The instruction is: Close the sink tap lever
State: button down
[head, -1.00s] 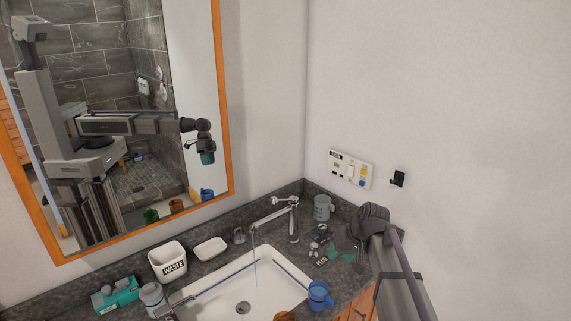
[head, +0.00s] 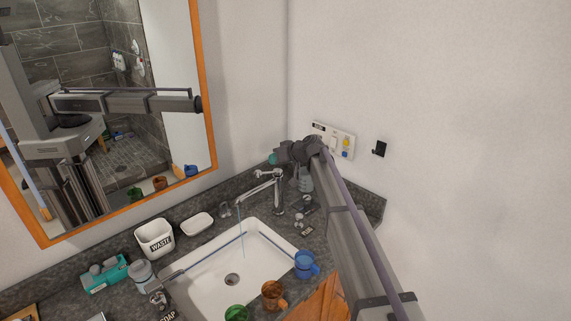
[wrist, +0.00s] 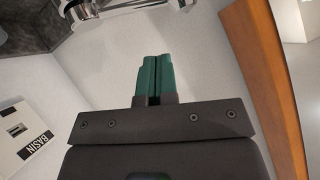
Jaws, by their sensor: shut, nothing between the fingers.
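The chrome tap (head: 279,196) stands at the back right corner of the white sink (head: 205,273). A thin stream of water falls from its spout into the basin. The tap lever (head: 268,174) sits on top of the tap body. My gripper (head: 272,159) is just above and behind the lever in the head view, near the wall. Its teal fingers also show in the wrist view (wrist: 157,60), pressed together and empty. Chrome tap parts (wrist: 85,10) show at the top left of the wrist view, apart from the fingertips.
Blue (head: 306,264), brown (head: 274,294) and green (head: 237,313) mugs line the sink's front. The mirror (head: 150,70) is left.

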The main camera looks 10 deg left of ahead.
jog(key=f+b, duration=0.1)
jog(key=a+f+b, duration=0.2)
jog(key=f, duration=0.1)
jog(key=shift+s+a+f, duration=0.1)
jog(key=shift+s+a, duration=0.05)
